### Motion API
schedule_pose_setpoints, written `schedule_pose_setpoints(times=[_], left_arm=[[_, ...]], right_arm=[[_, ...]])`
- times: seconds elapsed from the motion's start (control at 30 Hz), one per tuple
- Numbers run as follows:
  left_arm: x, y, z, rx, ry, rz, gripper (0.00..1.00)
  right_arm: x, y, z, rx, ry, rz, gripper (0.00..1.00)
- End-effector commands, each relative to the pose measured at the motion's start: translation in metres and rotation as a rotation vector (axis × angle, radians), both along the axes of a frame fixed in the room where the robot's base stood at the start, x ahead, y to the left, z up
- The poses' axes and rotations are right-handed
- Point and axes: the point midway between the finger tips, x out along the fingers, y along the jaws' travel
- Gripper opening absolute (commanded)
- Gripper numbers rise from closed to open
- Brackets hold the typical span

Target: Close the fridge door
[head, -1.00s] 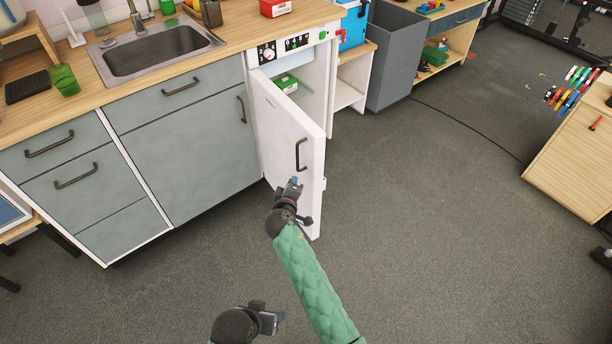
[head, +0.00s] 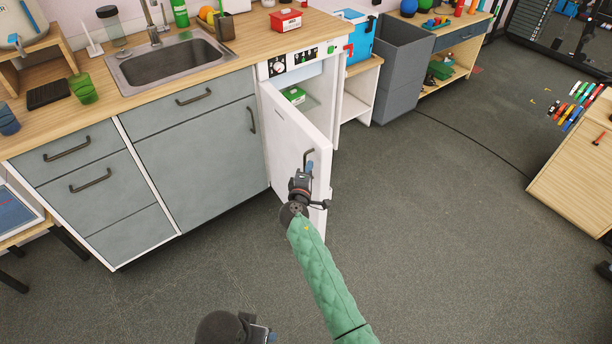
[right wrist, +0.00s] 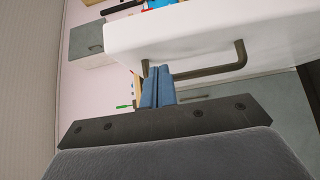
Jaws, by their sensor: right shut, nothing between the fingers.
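The white fridge door (head: 285,130) stands open, swung out from the cabinet toward me. Its dark bar handle (head: 306,157) is near the free edge. My right gripper (head: 309,170) is shut and empty, with its blue fingertips at the handle in the head view. In the right wrist view the shut fingers (right wrist: 158,88) are close to the handle (right wrist: 225,66), beside one end of it, below the door's white face (right wrist: 200,30). I cannot tell whether they touch. My left gripper (head: 258,331) is low at the bottom edge, partly cut off; its jaw state is unclear.
Inside the fridge a green box (head: 293,95) sits on a shelf. Grey cabinets and drawers (head: 190,145) with a sink (head: 175,65) above stand left of the door. A grey bin (head: 402,70) stands to the right. The floor (head: 430,220) right of the door is clear.

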Motion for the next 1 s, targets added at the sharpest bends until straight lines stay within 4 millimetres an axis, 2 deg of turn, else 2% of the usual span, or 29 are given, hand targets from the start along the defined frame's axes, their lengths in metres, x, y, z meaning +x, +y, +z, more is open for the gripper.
schedule_pose_setpoints(times=[0.1, 0.3, 0.77, 1.0], left_arm=[[-0.002, 0.004, 0.007, 0.008, 0.010, 0.003, 0.58], [-0.004, 0.007, 0.011, 0.016, 0.022, 0.004, 0.58], [-0.004, 0.008, 0.010, 0.019, 0.024, 0.007, 0.58], [-0.004, 0.009, 0.010, 0.020, 0.025, 0.008, 0.58]], right_arm=[[0.014, -0.004, 0.001, -0.001, 0.000, 0.000, 0.00], [0.025, -0.007, 0.000, 0.000, 0.000, 0.000, 0.00], [0.027, -0.009, 0.000, 0.001, 0.001, 0.003, 0.00], [0.034, -0.027, 0.000, -0.001, -0.001, 0.038, 0.00]])
